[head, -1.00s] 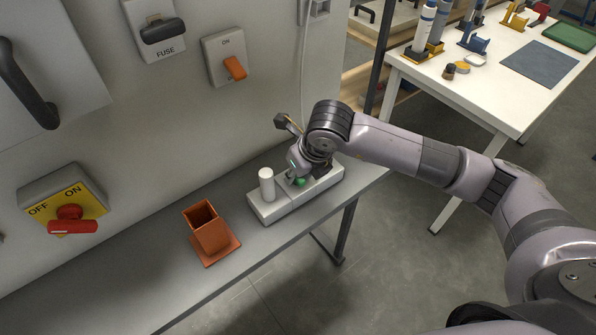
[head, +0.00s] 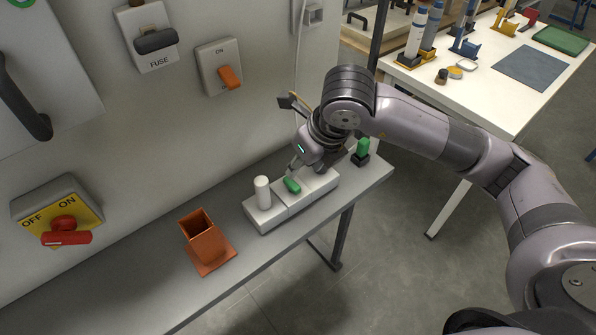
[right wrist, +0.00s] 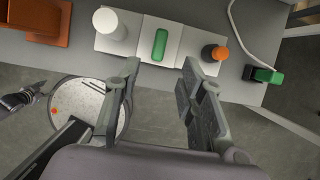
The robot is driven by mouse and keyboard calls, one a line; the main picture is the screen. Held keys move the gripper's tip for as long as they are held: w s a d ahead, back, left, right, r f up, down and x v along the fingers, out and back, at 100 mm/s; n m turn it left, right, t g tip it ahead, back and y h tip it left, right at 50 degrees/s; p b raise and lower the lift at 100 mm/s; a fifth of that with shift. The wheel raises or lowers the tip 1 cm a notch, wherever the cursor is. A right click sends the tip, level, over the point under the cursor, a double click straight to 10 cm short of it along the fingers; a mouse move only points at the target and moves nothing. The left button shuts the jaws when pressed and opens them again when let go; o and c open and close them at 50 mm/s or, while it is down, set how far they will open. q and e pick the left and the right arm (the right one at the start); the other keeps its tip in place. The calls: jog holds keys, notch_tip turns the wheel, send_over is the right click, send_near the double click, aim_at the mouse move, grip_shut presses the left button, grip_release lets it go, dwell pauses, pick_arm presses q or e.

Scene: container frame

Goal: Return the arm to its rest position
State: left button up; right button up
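My right arm reaches in from the right in the head view. Its gripper (head: 302,163) is above the white block (head: 263,217) on the grey shelf, partly hidden by its own wrist. In the right wrist view the right gripper (right wrist: 160,95) has its two fingers wide apart with nothing between them. A green piece (head: 292,185) lies on the middle section of the block; it also shows beyond the fingers in the right wrist view (right wrist: 160,45), apart from them.
A white cylinder (head: 262,192) stands on the block's left section, and an orange knob (right wrist: 216,52) on its right section. A green piece in a black base (head: 362,150) stands farther right. An orange holder (head: 205,238) is on the left. Switch boxes (head: 220,66) line the wall.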

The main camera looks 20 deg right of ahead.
jog(key=shift+v, duration=1.1)
